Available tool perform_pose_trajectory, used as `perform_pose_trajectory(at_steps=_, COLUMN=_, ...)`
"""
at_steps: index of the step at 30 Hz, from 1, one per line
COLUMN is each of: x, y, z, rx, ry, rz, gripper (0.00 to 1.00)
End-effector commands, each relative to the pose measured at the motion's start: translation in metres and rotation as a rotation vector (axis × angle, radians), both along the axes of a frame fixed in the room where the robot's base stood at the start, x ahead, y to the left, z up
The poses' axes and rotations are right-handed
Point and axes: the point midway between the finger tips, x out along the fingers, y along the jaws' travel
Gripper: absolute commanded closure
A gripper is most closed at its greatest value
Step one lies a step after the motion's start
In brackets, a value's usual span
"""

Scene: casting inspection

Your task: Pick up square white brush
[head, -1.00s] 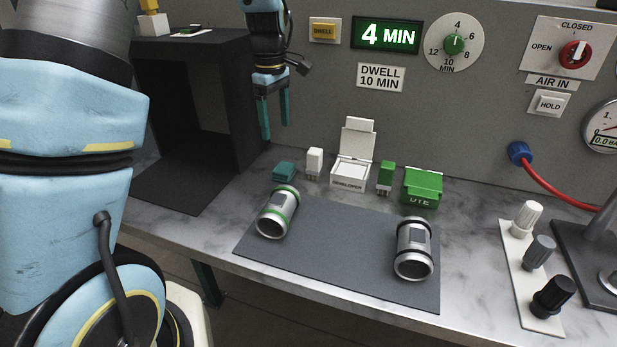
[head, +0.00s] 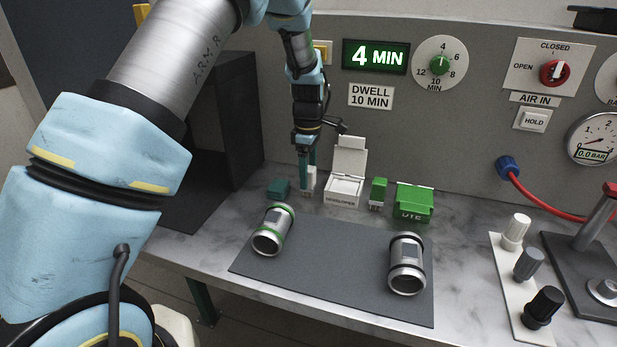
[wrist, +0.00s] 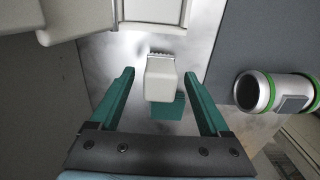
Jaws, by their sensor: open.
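The square white brush (head: 309,184) stands upright on the marble worktop, between a teal block and the white developer box. In the wrist view the brush (wrist: 160,80) shows its pale body with a row of bristles at its upper end. My gripper (head: 307,182) is at the brush, pointing down. In the wrist view my gripper (wrist: 158,88) is open, with one teal finger on each side of the brush and a visible gap to each. Part of the brush is hidden by the fingers in the head view.
The teal block (head: 279,188) is close on the left. Two metal cylinders (head: 272,230) (head: 407,263) lie on a grey mat (head: 330,290) in front.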

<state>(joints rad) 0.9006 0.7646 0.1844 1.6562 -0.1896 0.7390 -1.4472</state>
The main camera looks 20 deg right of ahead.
Motion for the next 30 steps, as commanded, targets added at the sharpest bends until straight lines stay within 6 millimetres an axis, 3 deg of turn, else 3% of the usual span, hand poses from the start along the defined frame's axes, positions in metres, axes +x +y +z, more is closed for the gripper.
perform_pose_trajectory(at_steps=6, x=-0.001, y=0.0, z=-0.023, rx=0.0, ry=0.001, rz=-0.001, gripper=0.2)
perform_pose_trajectory(at_steps=14, x=-0.001, y=0.0, z=-0.025, rx=-0.001, ry=0.0, rz=-0.001, gripper=0.21)
perform_pose_trajectory(at_steps=30, x=0.0, y=0.0, z=-0.025, rx=-0.001, ry=0.0, rz=-0.001, gripper=0.82)
